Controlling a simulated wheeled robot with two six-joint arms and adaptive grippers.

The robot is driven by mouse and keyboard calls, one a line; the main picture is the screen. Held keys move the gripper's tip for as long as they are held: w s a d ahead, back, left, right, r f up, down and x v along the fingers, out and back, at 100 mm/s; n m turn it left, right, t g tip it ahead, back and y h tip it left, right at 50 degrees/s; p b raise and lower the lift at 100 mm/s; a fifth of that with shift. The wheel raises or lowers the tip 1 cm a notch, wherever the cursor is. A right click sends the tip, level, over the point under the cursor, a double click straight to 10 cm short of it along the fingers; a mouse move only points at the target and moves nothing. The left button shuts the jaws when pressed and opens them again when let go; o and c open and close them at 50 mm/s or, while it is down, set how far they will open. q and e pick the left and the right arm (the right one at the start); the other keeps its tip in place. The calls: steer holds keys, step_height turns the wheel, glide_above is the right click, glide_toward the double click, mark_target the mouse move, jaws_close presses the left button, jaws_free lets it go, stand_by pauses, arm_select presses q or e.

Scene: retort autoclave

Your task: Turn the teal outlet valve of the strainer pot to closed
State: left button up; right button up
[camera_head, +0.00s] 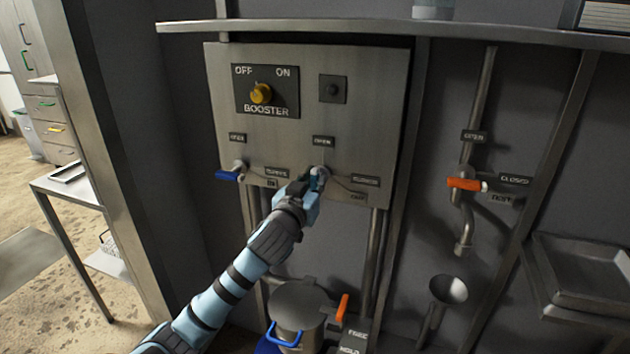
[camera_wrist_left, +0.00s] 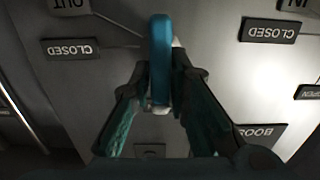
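The teal outlet valve handle (camera_wrist_left: 160,62) stands upright in the wrist view, between the two fingers of my left gripper (camera_wrist_left: 160,72). The fingertips lie close against both its sides and look shut on it. In the head view my left gripper (camera_head: 314,184) is at the middle valve on the steel panel (camera_head: 300,60) and hides most of the handle. An OPEN label (camera_head: 324,142) is above this valve and a CLOSED label (camera_head: 365,181) is to its right. In the wrist view the handle lines up roughly with the small label below it, not with the CLOSED label (camera_wrist_left: 70,49). My right gripper is not in view.
A blue-handled valve (camera_head: 228,175) is left on the panel, below the yellow BOOSTER knob (camera_head: 261,93). An orange-handled valve (camera_head: 466,184) is on the right pipe, above a funnel (camera_head: 449,290). A lidded pot (camera_head: 300,303) stands below my arm. Trays (camera_head: 580,270) are at right.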

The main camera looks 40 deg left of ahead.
arm_select(q)
jaws_close()
steer(key=shift+r+m+p, duration=0.1)
steer(key=shift+m+p, duration=0.6)
steer(key=shift+p, duration=0.3)
steer(key=m+p, duration=0.2)
steer(key=p, duration=0.1)
steer(key=m+p, duration=0.1)
steer(key=m, duration=0.1)
steer(key=shift+d, duration=0.25)
steer(key=m+p, duration=0.2)
steer(key=m, duration=0.1)
steer(key=shift+w+d+p, duration=0.1)
steer(key=shift+p, duration=0.3)
steer(key=m+p, duration=0.1)
steer(key=m, duration=0.2)
steer(key=f+m+p, duration=0.1)
steer(key=m+p, duration=0.1)
steer(key=m, duration=0.1)
steer(key=m+p, duration=0.2)
steer(key=m, duration=0.1)
steer(key=shift+d+f, duration=0.2)
steer(key=shift+f, duration=0.05)
steer(key=shift+m, duration=0.4)
